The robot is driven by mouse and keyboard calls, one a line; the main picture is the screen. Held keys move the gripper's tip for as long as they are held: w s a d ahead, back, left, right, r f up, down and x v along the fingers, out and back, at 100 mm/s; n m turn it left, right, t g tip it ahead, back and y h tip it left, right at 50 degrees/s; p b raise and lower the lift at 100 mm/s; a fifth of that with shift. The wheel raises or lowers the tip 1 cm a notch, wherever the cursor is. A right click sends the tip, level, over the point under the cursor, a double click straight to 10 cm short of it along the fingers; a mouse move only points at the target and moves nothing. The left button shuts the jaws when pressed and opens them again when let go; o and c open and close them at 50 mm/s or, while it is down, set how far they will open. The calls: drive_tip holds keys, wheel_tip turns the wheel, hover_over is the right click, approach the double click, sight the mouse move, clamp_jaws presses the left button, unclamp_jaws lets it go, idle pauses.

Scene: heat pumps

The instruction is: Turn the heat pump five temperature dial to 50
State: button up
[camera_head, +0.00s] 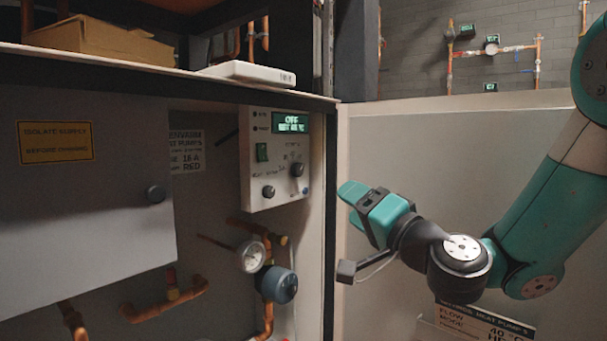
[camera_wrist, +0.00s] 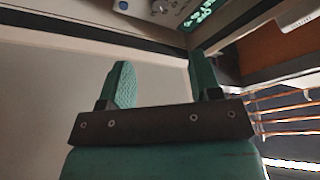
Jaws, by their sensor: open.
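A pale control box (camera_head: 275,200) is mounted inside the cabinet in the head view. Its green display (camera_head: 290,124) reads OFF, with a set line too blurred to read surely. Below are a green switch (camera_head: 262,152), an upper-right dark dial (camera_head: 296,169) and a lower-left dark dial (camera_head: 268,191); their small labels are unclear, as is which unit this is. My gripper (camera_head: 350,204) is open and empty, right of the box and slightly lower, apart from it. The wrist view shows both fingers (camera_wrist: 163,82) spread, with a dial (camera_wrist: 160,7) and the display (camera_wrist: 202,12) beyond at the top.
A grey cabinet door (camera_head: 90,210) stands at the left. A gauge (camera_head: 250,256), a blue-grey round fitting (camera_head: 279,284) and copper pipes are below the box. The cabinet's right side edge (camera_head: 337,200) lies close to my gripper. A cardboard box (camera_head: 110,40) rests on the shelf above.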

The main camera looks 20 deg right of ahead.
sight(300, 171)
drive_tip(key=p+x, duration=1.2)
drive_tip(key=x, duration=0.2)
drive_tip(key=shift+w+a+r+p, duration=0.1)
drive_tip(key=shift+r+p, duration=0.15)
drive_tip(key=shift+p, duration=0.1)
drive_tip(key=shift+w+a+p, duration=0.2)
drive_tip(key=shift+w+p, duration=0.25)
drive_tip(key=shift+w, duration=0.3)
drive_tip(key=shift+f, duration=0.1)
drive_tip(key=c, duration=0.9)
